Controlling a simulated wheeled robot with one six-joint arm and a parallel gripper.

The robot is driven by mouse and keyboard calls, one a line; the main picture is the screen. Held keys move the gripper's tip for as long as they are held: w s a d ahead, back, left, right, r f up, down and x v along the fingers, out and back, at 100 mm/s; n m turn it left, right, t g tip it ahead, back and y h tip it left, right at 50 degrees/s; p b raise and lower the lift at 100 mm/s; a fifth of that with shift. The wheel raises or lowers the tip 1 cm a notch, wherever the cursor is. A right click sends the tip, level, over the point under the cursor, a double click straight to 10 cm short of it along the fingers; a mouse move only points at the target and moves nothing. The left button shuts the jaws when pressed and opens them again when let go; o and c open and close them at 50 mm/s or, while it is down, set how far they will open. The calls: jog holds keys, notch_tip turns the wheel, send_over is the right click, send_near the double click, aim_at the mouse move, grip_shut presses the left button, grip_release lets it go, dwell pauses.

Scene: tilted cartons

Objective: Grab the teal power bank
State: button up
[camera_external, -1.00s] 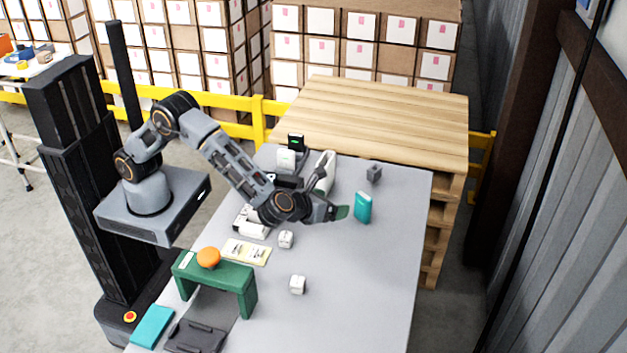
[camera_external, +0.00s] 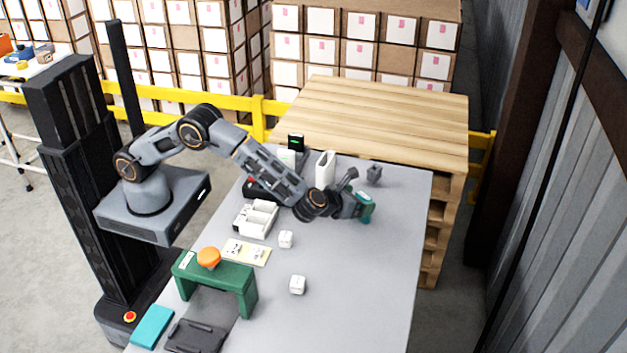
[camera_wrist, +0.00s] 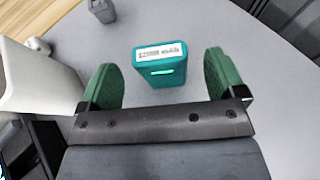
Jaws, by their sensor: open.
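The teal power bank (camera_wrist: 160,66) stands upright on the grey table, with a white label and a lit green bar facing up in the wrist view. In the external view the power bank (camera_external: 366,210) is partly hidden by my gripper (camera_external: 362,206). In the wrist view my gripper (camera_wrist: 162,82) is open, with one green-padded finger on each side of the power bank. Gaps show between the pads and the power bank. The power bank lies between and slightly beyond the fingertips; I cannot tell the exact depth.
A white upright holder (camera_external: 325,167) stands close to the left of my gripper. A small grey block (camera_external: 374,173) sits behind the power bank. Small white cubes (camera_external: 297,285) and a green stand (camera_external: 217,273) are nearer the front. The table's right side is clear.

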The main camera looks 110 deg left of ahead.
aim_at(361, 198)
jog(key=shift+x, duration=1.6)
jog(key=shift+c, duration=0.3)
jog(key=c, duration=1)
